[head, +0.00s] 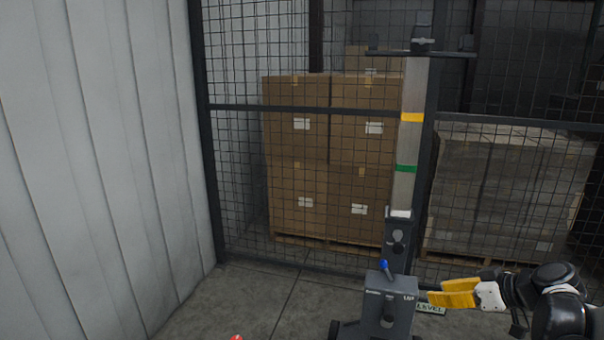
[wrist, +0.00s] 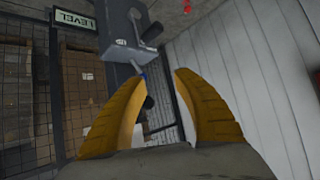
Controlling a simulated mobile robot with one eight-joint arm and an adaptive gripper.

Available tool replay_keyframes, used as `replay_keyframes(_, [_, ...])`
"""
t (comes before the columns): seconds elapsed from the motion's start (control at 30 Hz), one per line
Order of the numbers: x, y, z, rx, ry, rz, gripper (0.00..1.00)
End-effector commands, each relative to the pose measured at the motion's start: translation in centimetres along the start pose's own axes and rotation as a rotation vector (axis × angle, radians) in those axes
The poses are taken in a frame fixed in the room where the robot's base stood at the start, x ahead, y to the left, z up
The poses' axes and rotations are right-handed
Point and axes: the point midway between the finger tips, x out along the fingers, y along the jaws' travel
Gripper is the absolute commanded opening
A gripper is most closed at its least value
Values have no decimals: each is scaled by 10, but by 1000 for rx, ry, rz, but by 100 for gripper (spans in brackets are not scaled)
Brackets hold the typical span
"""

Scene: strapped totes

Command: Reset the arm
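My gripper (head: 433,293) has yellow fingers and is at the lower right of the head view, to the right of a grey control box. In the wrist view my gripper (wrist: 160,76) has its two fingers spread with a clear gap between them. I see nothing held in it. The grey box (head: 388,302) has a lever with a blue tip (head: 383,265). In the wrist view the box (wrist: 122,38) is beyond the fingertips, and the blue part (wrist: 140,75) shows near the gap. Whether the fingers touch it I cannot tell; they look apart in the head view.
A tall mast (head: 409,150) with yellow and green bands rises behind the box. A "LEVEL" sign (head: 430,308) is low beside my gripper. A mesh fence (head: 235,190) stands before stacked cartons (head: 300,125). A pale wall (head: 90,180) closes the left; the floor (head: 250,300) before it is mostly clear.

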Motion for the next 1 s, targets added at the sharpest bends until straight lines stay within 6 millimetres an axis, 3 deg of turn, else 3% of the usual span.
replay_keyframes(0.17, [-7,-58,-16,96,-116,27,35])
replay_keyframes(0.3, [-23,-119,-17,190,-226,97,35])
replay_keyframes(0.5, [-57,-192,2,296,-315,248,35])
replay_keyframes(0.6, [-73,-218,16,331,-321,324,35])
replay_keyframes(0.77, [-90,-240,35,368,-301,413,35])
replay_keyframes(1.0, [-98,-247,44,387,-278,459,35])
